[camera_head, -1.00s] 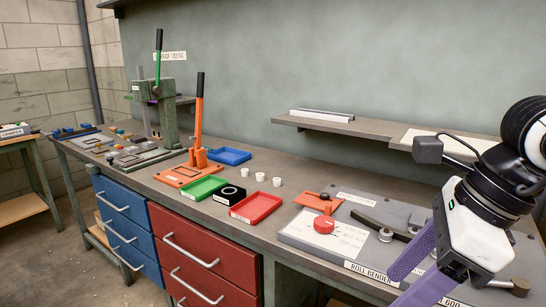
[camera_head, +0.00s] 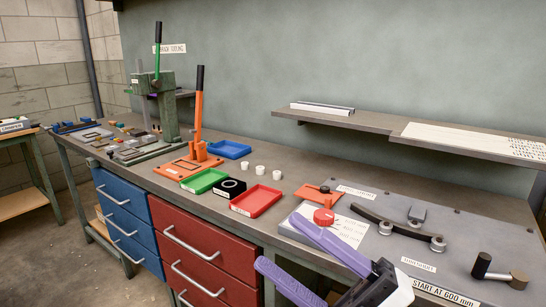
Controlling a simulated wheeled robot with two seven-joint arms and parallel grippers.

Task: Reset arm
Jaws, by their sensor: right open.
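My right gripper (camera_head: 285,255) is at the lower right in the head view, with two purple fingers spread apart and nothing between them. Its upper finger overlaps the front of the roll bender plate (camera_head: 455,220); the lower one is in front of the bench edge. My left gripper is not in view. An orange press with a black-tipped lever (camera_head: 199,105) stands upright on the bench. A green press (camera_head: 158,95) with a green, black-topped lever stands behind it to the left.
Green (camera_head: 204,181), red (camera_head: 256,201) and blue (camera_head: 230,149) trays, a black block with a white ring (camera_head: 231,187) and white cups (camera_head: 260,170) lie mid-bench. A red knob (camera_head: 323,216) sits on the bender. A shelf (camera_head: 375,125) juts from the wall. Drawers (camera_head: 205,250) line the front.

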